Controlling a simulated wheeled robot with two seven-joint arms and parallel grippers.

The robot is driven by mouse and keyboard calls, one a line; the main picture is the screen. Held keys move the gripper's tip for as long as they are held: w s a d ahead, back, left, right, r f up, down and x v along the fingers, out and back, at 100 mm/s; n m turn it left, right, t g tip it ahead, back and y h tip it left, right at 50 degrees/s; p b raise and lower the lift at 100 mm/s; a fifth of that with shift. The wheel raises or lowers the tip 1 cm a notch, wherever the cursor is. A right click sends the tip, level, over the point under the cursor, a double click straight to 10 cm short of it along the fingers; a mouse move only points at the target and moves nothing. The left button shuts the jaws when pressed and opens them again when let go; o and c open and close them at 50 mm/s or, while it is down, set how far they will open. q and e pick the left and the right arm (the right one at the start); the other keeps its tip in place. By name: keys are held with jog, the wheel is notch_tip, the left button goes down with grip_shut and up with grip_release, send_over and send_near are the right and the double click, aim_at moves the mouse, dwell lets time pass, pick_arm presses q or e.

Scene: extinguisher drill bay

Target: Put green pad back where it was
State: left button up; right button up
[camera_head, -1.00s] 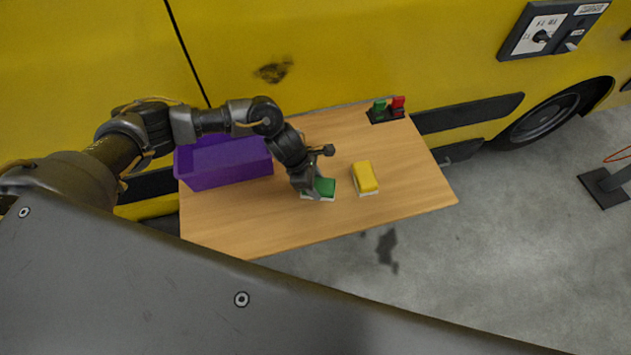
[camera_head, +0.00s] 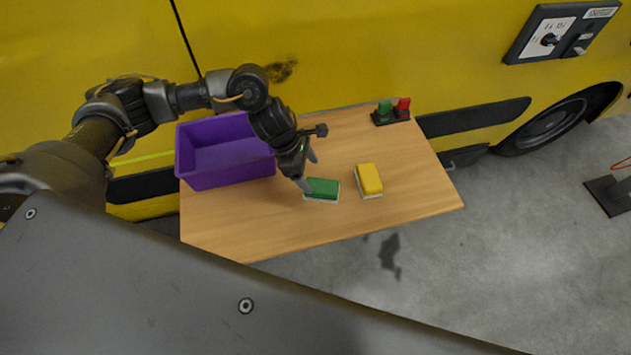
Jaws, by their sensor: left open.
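The green pad (camera_head: 323,188) has a pale underside and lies flat on the wooden table, left of the yellow pad (camera_head: 369,179). My left gripper (camera_head: 309,172) is open and empty, just above and to the upper left of the green pad, with its fingers pointing down toward it. My right gripper is not in view.
A purple bin (camera_head: 226,152), empty as far as I see, stands on the table's (camera_head: 260,225) left part. A small black holder with a green and a red item (camera_head: 402,108) sits at the back right edge. The front of the table is clear. A yellow vehicle (camera_head: 340,50) stands behind.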

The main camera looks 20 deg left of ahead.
pick_arm(q)
jog(key=shift+b+v, duration=0.4)
jog(key=shift+v, duration=1.95)
jog(key=shift+s+f, duration=0.1)
